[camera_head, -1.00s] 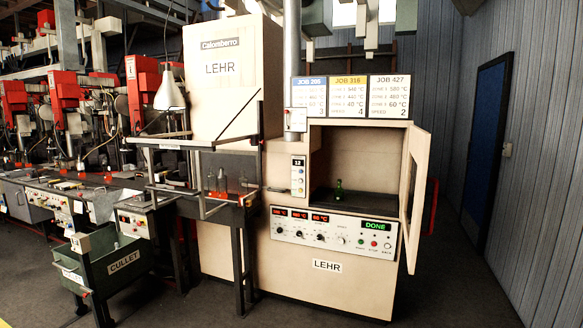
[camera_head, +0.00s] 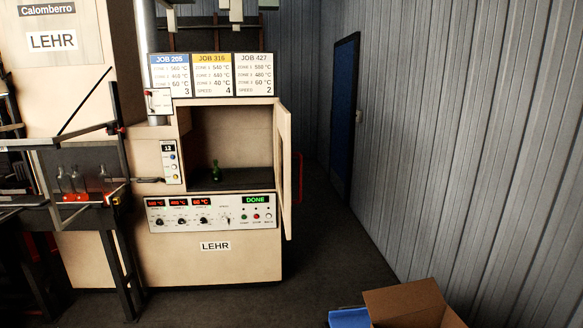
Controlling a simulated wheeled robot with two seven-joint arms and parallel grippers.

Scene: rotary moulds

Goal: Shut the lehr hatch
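The lehr (camera_head: 170,262) is a cream cabinet left of the middle, with a dark chamber open at the front. Its hatch (camera_head: 284,165) is a cream panel on the right side of the opening, swung wide open and seen nearly edge-on. A small green bottle (camera_head: 214,171) stands upright on the chamber floor (camera_head: 245,180). The control panel (camera_head: 212,213) below has red readouts and a green display (camera_head: 258,199) reading DONE. Neither of my grippers is in view.
An open cardboard box (camera_head: 408,304) and a blue item (camera_head: 349,318) are at the bottom right. Bare floor lies between the lehr and the grey wall (camera_head: 460,140). A blue door (camera_head: 345,115) is in that wall. A rack with bottles (camera_head: 78,197) stands left of the lehr.

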